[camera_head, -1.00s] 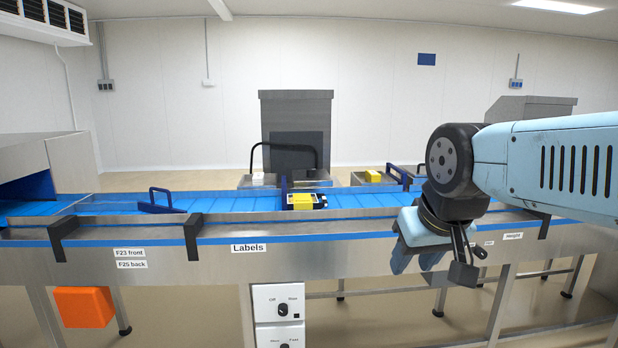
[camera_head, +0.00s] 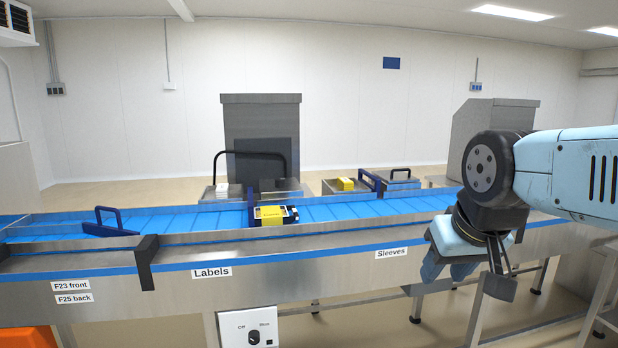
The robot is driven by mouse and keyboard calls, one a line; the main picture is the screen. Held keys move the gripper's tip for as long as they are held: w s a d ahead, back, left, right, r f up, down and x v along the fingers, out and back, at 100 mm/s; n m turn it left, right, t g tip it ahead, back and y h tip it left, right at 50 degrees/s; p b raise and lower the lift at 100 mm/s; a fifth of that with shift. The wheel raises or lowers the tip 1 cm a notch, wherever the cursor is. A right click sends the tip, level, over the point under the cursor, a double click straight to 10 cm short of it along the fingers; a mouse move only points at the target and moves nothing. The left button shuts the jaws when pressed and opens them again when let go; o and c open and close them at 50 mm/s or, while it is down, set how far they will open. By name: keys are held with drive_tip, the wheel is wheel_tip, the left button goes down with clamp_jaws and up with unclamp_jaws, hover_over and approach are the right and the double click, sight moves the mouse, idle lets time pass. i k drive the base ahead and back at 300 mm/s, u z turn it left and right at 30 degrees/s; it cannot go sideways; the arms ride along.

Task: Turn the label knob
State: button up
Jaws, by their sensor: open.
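The label knob (camera_head: 254,337) is a small black dial on a white panel (camera_head: 241,322) marked "Off" and another word that I cannot read surely. The panel hangs under the conveyor's front, below the "Labels" sign (camera_head: 212,272), and its lower part is cut off by the picture's bottom edge. My gripper (camera_head: 447,272) is at the right, in front of the conveyor's front face, pointing down. It is open and empty, well to the right of the knob and higher in the picture.
The blue conveyor (camera_head: 345,210) runs across the picture, with a yellow-topped pack (camera_head: 271,215) on it. Blue guide handles (camera_head: 108,221) stand along the belt. A black bracket (camera_head: 146,262) sticks out of the front rail. An orange box (camera_head: 28,338) shows at lower left.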

sight(279, 183)
drive_tip(key=z, duration=0.35)
drive_tip(key=i, duration=2.05)
drive_tip(key=u, duration=0.65)
drive_tip(key=k, duration=0.9)
drive_tip(key=u, duration=0.15)
drive_tip(key=i, duration=0.9)
drive_tip(key=z, duration=0.05)
